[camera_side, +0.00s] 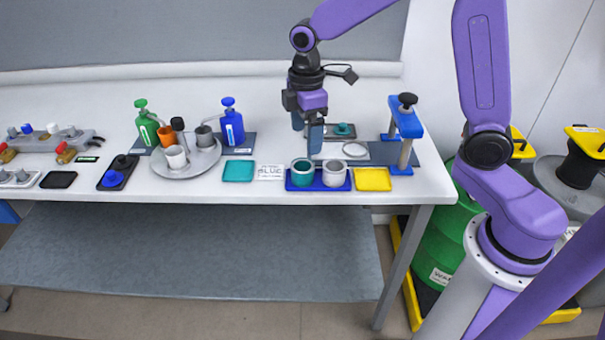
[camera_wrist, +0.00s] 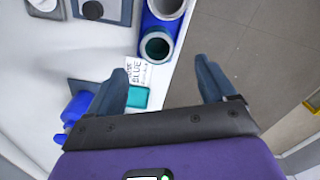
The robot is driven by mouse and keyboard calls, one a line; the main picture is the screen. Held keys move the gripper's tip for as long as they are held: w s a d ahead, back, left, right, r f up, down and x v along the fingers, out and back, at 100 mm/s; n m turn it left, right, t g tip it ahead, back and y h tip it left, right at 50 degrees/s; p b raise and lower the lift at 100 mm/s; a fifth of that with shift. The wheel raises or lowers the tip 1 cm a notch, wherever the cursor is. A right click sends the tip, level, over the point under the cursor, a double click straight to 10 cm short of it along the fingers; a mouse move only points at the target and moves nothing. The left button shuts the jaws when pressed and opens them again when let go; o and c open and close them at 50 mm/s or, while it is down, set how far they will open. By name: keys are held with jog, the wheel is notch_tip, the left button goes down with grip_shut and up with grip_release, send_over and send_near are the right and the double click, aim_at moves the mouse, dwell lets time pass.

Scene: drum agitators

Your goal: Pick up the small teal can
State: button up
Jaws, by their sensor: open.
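The small teal can (camera_side: 302,173) stands upright and open-topped in the left half of a blue tray (camera_side: 318,187) near the table's front edge. A grey-white can (camera_side: 335,173) stands next to it on the right. In the wrist view the teal can (camera_wrist: 156,48) shows its dark open mouth, beyond my fingertips. My gripper (camera_side: 307,143) is above the table, close over the teal can, fingers pointing down. In the wrist view my gripper (camera_wrist: 162,75) has its fingers wide apart with nothing between them.
A teal pad (camera_side: 238,171) and a white card reading BLUE (camera_side: 270,173) lie left of the tray, a yellow pad (camera_side: 373,180) right. A blue stand with a black knob (camera_side: 405,120) rises at the right. A round tray (camera_side: 188,168) with cups stands further left.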

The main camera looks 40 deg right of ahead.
send_over(302, 165)
jog(key=s+a, duration=0.1)
jog(key=s, duration=0.2)
jog(key=f, duration=0.4)
jog(key=shift+w+a+f, duration=0.15)
jog(key=shift+w+f, duration=0.1)
jog(key=shift+f, duration=0.1)
jog(key=shift+w+a+f, duration=0.1)
jog(key=shift+w+f, duration=0.1)
jog(key=shift+f, duration=1.15)
jog(key=shift+w+a+f, duration=0.1)
jog(key=shift+w+f, duration=0.05)
jog(key=shift+f, duration=1.2)
jog(key=c, duration=1)
jog(key=shift+c, duration=0.2)
jog(key=shift+r, duration=0.1)
